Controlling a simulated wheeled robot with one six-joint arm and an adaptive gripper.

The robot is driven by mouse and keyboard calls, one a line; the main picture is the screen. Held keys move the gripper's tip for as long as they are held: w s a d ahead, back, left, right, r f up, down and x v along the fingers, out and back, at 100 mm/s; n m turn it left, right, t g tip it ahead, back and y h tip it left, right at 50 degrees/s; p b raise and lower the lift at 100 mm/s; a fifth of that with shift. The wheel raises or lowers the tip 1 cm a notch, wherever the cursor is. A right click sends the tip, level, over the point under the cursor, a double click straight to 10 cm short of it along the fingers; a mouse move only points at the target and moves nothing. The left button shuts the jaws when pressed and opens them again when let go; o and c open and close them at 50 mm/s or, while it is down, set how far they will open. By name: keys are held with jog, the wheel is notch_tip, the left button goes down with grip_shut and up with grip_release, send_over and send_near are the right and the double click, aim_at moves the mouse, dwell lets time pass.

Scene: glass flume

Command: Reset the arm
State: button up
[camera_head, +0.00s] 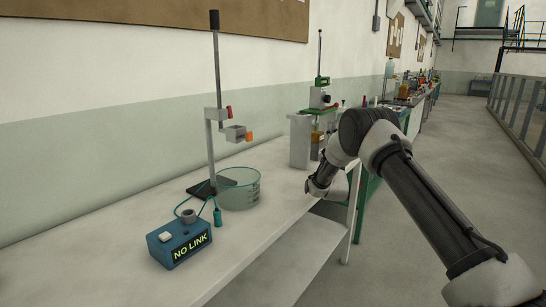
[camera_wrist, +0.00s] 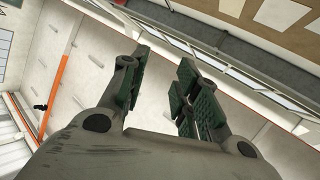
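My arm reaches in from the lower right in the head view and bends at a raised elbow beside the bench's right edge. Its far end hangs near that edge, and the fingers cannot be made out there. In the wrist view my gripper (camera_wrist: 160,90) shows two fingers with green pads, held apart with an empty gap between them. Beyond the fingers I see a pale surface with an orange stripe, walls and pinned boards, at a strong tilt. No object is between the pads.
The white bench (camera_head: 110,247) bears a blue box reading "NO LINK" (camera_head: 180,242), a glass beaker (camera_head: 240,188) and a stand (camera_head: 212,120) with a clamp. A grey and green device (camera_head: 302,140) stands farther back, near my arm. The floor (camera_head: 440,150) beyond, along the railing (camera_head: 520,105), is clear.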

notch_tip(320, 180, up, 11)
jog(key=w+d+n+g+y, duration=0.2)
jog(key=n+g+y, duration=0.2)
jog(key=s+d+r+n+g+y, duration=0.1)
jog(key=s+d+r+n+g, duration=0.15)
jog(key=s, duration=0.35)
jog(key=s+d+r+n+g, duration=0.1)
jog(key=s+r+g, duration=0.1)
jog(key=s+g, duration=0.25)
jog(key=s+d+f+n+g, duration=0.1)
jog(key=s+f+g, duration=0.3)
jog(key=s, duration=1.2)
jog(key=s+d+f+n+g, duration=0.2)
jog(key=s+d+f+g, duration=0.1)
jog(key=s, duration=1.4)
jog(key=s+d+f+n+g, duration=0.2)
jog(key=s+f+g, duration=0.3)
jog(key=s, duration=1.2)
notch_tip(320, 180, down, 3)
jog(key=shift+s+r+g+h, duration=0.15)
jog(key=shift+r+g+h, duration=0.05)
jog(key=shift+g+h, duration=0.1)
